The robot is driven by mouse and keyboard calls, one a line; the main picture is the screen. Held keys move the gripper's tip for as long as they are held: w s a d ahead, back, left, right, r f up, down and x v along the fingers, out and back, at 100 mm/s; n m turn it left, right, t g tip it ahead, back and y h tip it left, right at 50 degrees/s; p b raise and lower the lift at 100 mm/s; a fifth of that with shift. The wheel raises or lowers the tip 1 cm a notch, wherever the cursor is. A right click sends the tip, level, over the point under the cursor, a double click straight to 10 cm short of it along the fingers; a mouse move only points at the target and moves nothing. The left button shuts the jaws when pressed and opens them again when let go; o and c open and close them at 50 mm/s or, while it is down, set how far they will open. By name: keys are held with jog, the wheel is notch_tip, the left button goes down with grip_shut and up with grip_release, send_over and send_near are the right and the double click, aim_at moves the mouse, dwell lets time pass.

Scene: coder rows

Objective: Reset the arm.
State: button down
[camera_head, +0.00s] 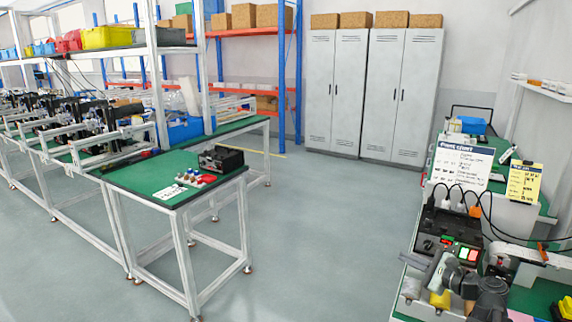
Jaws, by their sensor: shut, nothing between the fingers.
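I cannot make out my gripper in the head view. Grey and dark jointed parts (466,280) show at the lower right, over the right-hand bench. I cannot tell whether they belong to my arm, and no pair of fingertips can be made out on them.
A green-topped table (140,180) at left holds a black box (221,159) and small bottles (195,178). The right bench carries a black unit with lit buttons (450,240), cables and signs (461,166). Grey lockers (372,90) stand behind. The middle floor (310,230) is clear.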

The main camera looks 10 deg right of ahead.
jog(key=w+a+f+n+g+y, duration=0.1)
jog(key=w+a+f+n+g, duration=0.15)
jog(key=a, duration=0.75)
jog(key=w+a+f+n+g+y, duration=0.1)
jog(key=a+f+n+g, duration=0.15)
jog(key=a, duration=0.65)
jog(key=w+a+f+n+g+y, duration=0.1)
jog(key=a+f+n+g, duration=0.15)
jog(key=a, duration=0.75)
jog(key=s+a+f+n+g+h, duration=0.45)
jog(key=s+a+f+n, duration=0.25)
jog(key=a+f+n, duration=0.3)
jog(key=s+d+f+n+g+h, duration=0.25)
jog(key=d+n+h, duration=0.2)
jog(key=d, duration=0.25)
notch_tip(320, 180, up, 13)
jog(key=s+p, duration=0.1)
jog(key=p, duration=1.1)
jog(key=shift+d+n, duration=0.25)
jog(key=shift+n, duration=0.15)
